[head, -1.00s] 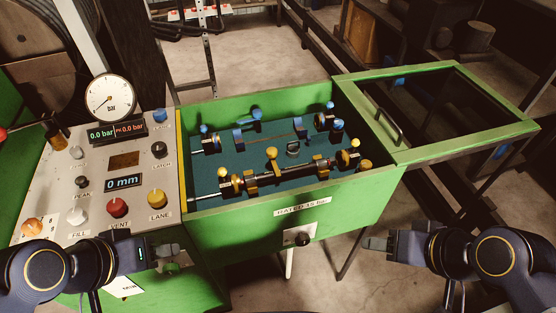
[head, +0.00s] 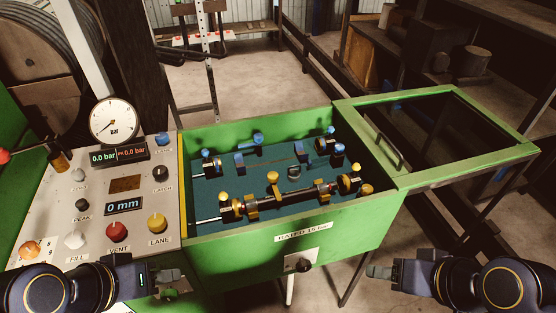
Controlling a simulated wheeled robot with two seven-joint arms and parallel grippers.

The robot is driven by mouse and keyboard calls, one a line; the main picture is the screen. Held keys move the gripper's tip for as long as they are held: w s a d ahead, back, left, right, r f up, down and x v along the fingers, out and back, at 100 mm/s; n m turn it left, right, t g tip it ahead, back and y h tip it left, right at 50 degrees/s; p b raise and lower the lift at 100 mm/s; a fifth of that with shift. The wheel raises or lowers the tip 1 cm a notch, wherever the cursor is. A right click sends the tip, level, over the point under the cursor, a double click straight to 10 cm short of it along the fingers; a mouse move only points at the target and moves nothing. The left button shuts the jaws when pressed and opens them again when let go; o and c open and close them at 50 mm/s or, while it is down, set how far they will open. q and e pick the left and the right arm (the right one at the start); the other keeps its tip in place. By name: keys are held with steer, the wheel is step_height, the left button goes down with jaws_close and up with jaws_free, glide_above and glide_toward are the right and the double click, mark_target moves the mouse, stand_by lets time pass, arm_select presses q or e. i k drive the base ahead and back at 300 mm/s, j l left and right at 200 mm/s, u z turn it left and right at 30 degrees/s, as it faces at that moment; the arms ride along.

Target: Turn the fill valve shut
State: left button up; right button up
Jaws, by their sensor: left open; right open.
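The fill valve is a white knob (head: 75,240) above the FILL label, at the lower left of the grey control panel (head: 104,184). The direction it is turned to cannot be read. My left gripper (head: 172,284) is open and empty, below and to the right of the fill knob, in front of the panel's lower edge and apart from it. My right gripper (head: 378,271) is open and empty at the lower right, clear of the machine. The gauge (head: 114,121) has a white dial, and the display (head: 118,155) beneath it reads 0.0 bar twice.
The red VENT knob (head: 117,231) and yellow LANE knob (head: 156,223) sit right of the fill knob. An orange knob (head: 29,251) is to its left. The green box (head: 308,228) holds blue and yellow fittings. Its lid (head: 457,174) stands open at right.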

mark_target(75, 239)
steer(key=u, duration=1.4)
